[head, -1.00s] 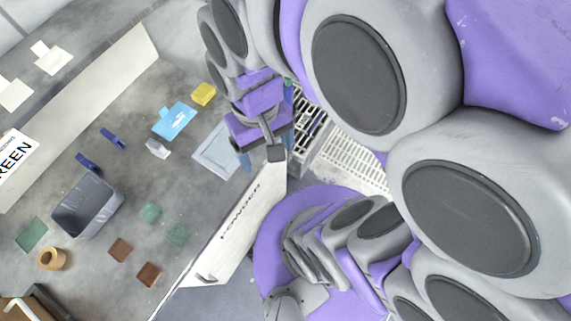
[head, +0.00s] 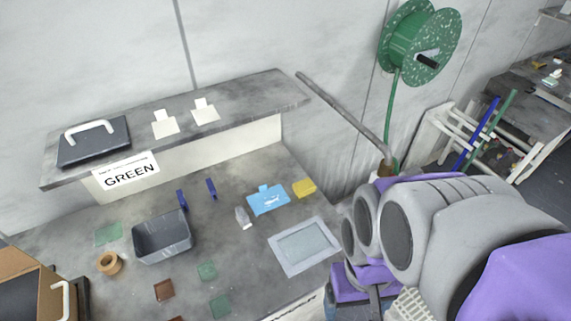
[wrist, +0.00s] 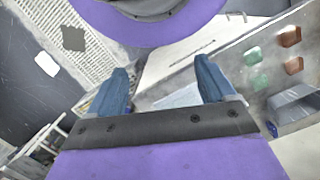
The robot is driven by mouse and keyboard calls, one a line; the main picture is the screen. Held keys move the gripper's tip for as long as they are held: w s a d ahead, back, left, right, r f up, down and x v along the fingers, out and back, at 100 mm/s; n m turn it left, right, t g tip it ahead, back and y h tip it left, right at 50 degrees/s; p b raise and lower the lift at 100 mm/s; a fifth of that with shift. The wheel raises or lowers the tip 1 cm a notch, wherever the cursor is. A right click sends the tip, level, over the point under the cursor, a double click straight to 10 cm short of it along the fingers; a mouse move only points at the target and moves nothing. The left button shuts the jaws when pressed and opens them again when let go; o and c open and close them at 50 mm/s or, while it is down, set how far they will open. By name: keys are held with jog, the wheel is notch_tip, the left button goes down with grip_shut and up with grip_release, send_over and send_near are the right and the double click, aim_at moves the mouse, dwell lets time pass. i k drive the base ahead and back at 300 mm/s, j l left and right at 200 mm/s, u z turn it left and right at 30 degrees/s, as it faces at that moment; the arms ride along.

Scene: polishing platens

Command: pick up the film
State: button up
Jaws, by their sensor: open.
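Thin flat squares that look like film lie on the grey bench (head: 120,285): green ones (head: 207,270) and brown ones (head: 163,290). Another green square (head: 108,233) lies left of the grey bin. I cannot tell which square is the film. Green (wrist: 258,81) and brown (wrist: 290,36) squares also show at the right of the wrist view. My gripper (wrist: 165,82) has two blue fingers spread wide with nothing held between them. It is apart from the squares. In the head view its fingertips are not clearly visible at the lower right.
A grey bin (head: 163,238), tape roll (head: 109,263), blue clips (head: 211,188), small bottle (head: 243,217), blue packet (head: 268,200), yellow sponge (head: 304,187) and pale framed tray (head: 290,262) occupy the bench. A raised shelf (head: 235,92) runs behind. A green hose reel (head: 415,42) hangs on the wall.

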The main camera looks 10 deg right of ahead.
aim_at(266, 199)
jog(key=k+j+z, duration=0.1)
jog(key=j, duration=0.25)
jog(key=k+j+z, duration=0.1)
jog(key=j, duration=0.2)
jog(key=k+j, duration=0.2)
jog(key=j, duration=0.15)
jog(key=k+j+z, duration=0.15)
jog(key=j, duration=0.15)
jog(key=j+z, duration=0.1)
jog(key=j, duration=0.3)
